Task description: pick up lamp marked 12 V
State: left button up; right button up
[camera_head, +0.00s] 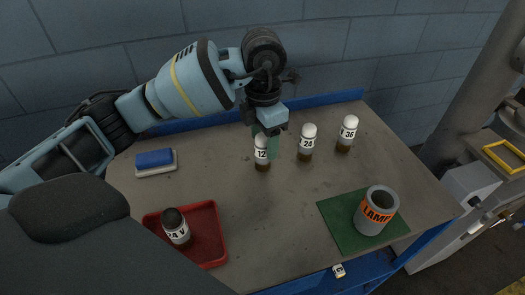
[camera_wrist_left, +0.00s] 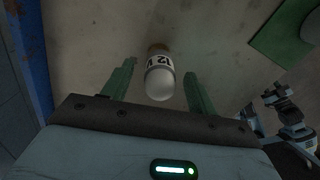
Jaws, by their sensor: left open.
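The lamp marked 12 (camera_head: 262,154) stands upright on the grey table, with a white top, a label and a dark brown base. My left gripper (camera_head: 268,143) is at this lamp from above, its green fingers open. In the left wrist view the lamp (camera_wrist_left: 159,78) stands between the two open fingers (camera_wrist_left: 158,90), with a gap on each side. The lamp marked 24 (camera_head: 307,142) and the lamp marked 36 (camera_head: 347,134) stand to its right. My right gripper does not show.
A red tray (camera_head: 211,252) holds a dark-topped lamp (camera_head: 176,227) marked 24 V. A grey cup labelled LAMP (camera_head: 376,211) stands on a green mat (camera_head: 336,222). A blue and white block (camera_head: 156,161) lies at left. The table's middle is clear.

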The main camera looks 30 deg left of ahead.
pick_arm(q)
jog(key=shift+f, duration=0.9)
jog(key=c, duration=1.1)
jog(key=shift+r, duration=0.1)
jog(key=shift+r, duration=0.35)
jog(key=r, duration=0.2)
jog(key=shift+s+d+r, duration=0.2)
jog(key=shift+d+r, duration=0.1)
jog(key=shift+r, duration=0.1)
jog(key=s+d, duration=0.3)
jog(key=d, duration=0.1)
jog(key=s+d+r, duration=0.1)
jog(key=s+d, duration=0.2)
jog(key=d, duration=0.1)
jog(key=s+d, duration=0.3)
jog(key=d, duration=0.1)
jog(key=shift+d+r, duration=0.2)
